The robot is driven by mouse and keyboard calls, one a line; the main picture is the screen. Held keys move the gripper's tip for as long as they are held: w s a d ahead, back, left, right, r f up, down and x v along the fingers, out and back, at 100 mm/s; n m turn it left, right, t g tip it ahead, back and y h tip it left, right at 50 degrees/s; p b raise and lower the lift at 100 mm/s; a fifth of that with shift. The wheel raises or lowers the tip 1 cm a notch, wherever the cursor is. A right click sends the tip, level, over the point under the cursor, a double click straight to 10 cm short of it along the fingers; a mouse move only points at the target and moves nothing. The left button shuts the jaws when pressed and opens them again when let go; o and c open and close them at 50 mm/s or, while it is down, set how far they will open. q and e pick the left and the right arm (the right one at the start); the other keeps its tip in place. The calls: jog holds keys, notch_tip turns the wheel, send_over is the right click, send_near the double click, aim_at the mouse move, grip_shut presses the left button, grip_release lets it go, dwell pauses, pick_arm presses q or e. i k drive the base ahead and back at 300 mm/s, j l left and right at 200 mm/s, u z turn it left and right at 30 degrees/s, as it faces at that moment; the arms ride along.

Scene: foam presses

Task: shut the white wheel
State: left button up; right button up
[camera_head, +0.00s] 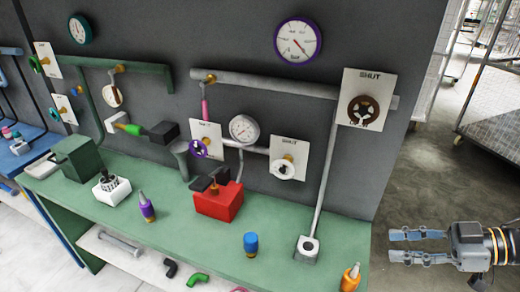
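The white wheel (283,169) is mounted low on a white plate marked SHUT (289,148), on the dark wall panel right of centre. A brass-coloured stem shows beside it. My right gripper (391,246) comes in from the lower right, with its two fingers apart and pointing left. It is empty and well away from the wheel, to its lower right, past the right end of the green bench. My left gripper is not in view.
A brown wheel (363,111) and a purple wheel (198,149) flank it on other plates. The green bench (185,222) below holds a red block (219,201), a blue bottle (251,245) and an orange bottle (350,278). A pipe (326,180) rises right of the white wheel.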

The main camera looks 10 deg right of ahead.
aim_at(283, 170)
jog(key=i+j, duration=0.2)
jog(key=i, duration=0.3)
jog(key=i+j, duration=0.2)
jog(key=i, duration=0.3)
